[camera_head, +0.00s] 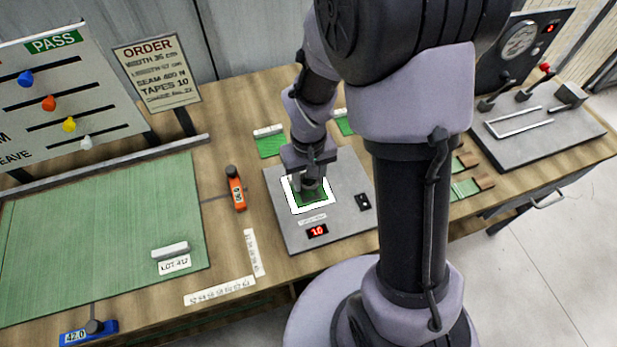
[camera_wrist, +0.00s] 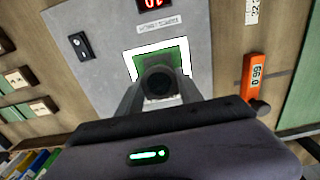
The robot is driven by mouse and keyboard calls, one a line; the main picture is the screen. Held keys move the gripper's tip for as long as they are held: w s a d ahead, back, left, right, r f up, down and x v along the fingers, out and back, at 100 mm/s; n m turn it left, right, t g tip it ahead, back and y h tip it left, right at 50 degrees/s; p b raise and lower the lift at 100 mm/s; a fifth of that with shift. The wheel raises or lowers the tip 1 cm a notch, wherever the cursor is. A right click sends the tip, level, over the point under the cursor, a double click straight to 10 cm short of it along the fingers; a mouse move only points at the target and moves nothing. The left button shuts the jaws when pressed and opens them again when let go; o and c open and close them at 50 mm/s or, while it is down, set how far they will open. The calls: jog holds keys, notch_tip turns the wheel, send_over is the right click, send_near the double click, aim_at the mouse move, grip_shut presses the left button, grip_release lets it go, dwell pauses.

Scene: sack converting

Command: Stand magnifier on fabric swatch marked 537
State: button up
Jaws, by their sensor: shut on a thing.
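My gripper (camera_head: 309,168) points down over the grey device and is shut on a dark round magnifier (camera_wrist: 159,84), which shows between the fingers in the wrist view. The magnifier is over a green patch (camera_wrist: 174,55) inside a white square frame (camera_wrist: 137,64). Whether it touches the patch I cannot tell. Green swatches with pale tags lie behind the device, one at its back left (camera_head: 270,145) and one at its back (camera_head: 344,125). Another green swatch (camera_head: 465,189) lies to the right, partly behind my arm. No swatch number is readable, so I cannot tell which is 537.
The grey device (camera_head: 280,222) has a red display and a black switch (camera_head: 363,202). Paper scales lie in front. A panel with a gauge (camera_head: 519,40) stands at the right.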

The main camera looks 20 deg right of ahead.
jog(key=o, duration=1.4)
jog(key=shift+f, duration=0.1)
jog(key=s+a+r+m+t+p, duration=0.1)
jog(key=s+r+p, duration=0.1)
jog(key=r, duration=0.9)
jog(key=s+r+m+t+p, duration=0.1)
jog(key=s+r+p, duration=0.15)
jog(key=r, duration=0.85)
jog(key=s+a+r+t, duration=0.1)
jog(key=s+r, duration=0.1)
jog(key=s+a+r+m+t+y, duration=0.1)
jog(key=s+r, duration=0.1)
jog(key=s, duration=0.1)
jog(key=s+a+r+m+t+y, duration=0.1)
jog(key=s+r, duration=0.1)
jog(key=s, duration=0.1)
jog(key=shift+s+r+t, duration=0.2)
jog(key=shift+t, duration=0.2)
